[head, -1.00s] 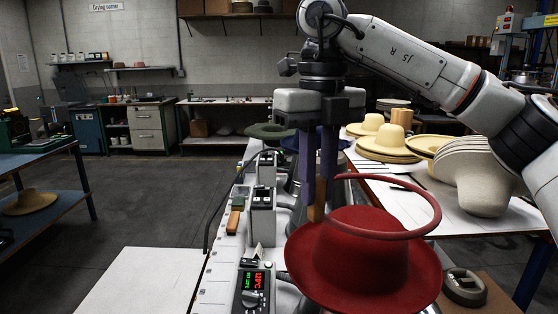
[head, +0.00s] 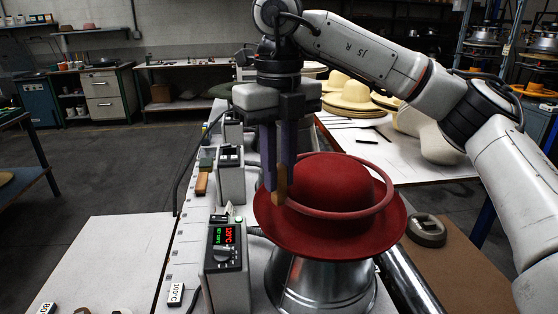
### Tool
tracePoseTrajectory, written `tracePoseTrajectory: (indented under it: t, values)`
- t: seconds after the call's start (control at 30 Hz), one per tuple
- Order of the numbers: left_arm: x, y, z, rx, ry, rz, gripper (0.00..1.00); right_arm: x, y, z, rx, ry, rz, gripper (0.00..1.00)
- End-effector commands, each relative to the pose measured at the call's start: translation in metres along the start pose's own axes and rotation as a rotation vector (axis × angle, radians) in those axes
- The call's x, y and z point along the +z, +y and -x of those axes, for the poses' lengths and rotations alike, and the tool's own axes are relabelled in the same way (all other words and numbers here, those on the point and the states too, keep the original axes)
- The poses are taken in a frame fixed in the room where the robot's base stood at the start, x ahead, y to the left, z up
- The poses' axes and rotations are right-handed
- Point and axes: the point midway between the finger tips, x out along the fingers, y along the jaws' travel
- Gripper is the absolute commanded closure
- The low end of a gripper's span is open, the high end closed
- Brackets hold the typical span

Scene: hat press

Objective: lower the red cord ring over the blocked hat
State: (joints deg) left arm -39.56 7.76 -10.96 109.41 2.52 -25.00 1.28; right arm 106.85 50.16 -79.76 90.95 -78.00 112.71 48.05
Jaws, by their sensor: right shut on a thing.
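The red felt hat (head: 333,180) sits upright with its brim spread over a metal stand (head: 318,285) in the head view. The red cord ring (head: 345,215) passes around the hat's crown, its front part crossing low in front of the crown, just above the brim. My right gripper (head: 278,178) points down at the left of the crown. Its purple fingers are shut on the ring's tan grip block (head: 279,190). My left gripper is out of view.
A control box with a lit display (head: 225,245) stands left of the hat on the white bench. A grey round object (head: 427,230) lies to the right. Pale hats (head: 352,95) stand on the table behind. My right arm spans the upper right.

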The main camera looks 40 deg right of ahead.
Motion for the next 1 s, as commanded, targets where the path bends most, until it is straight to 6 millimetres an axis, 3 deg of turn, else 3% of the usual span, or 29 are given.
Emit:
tracePoseTrajectory:
  t: [0.1,0.43,1.0]
  values:
    - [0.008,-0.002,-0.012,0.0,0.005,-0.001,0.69,0.0,0.0,-0.018,-0.001,0.001,0.0,1.0]
    - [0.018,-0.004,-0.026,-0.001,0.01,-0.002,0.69,0.0,0.0,-0.045,0.0,0.0,0.0,1.0]
    - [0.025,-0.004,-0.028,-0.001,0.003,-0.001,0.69,0.0,0.0,-0.053,0.0,0.0,0.0,1.0]
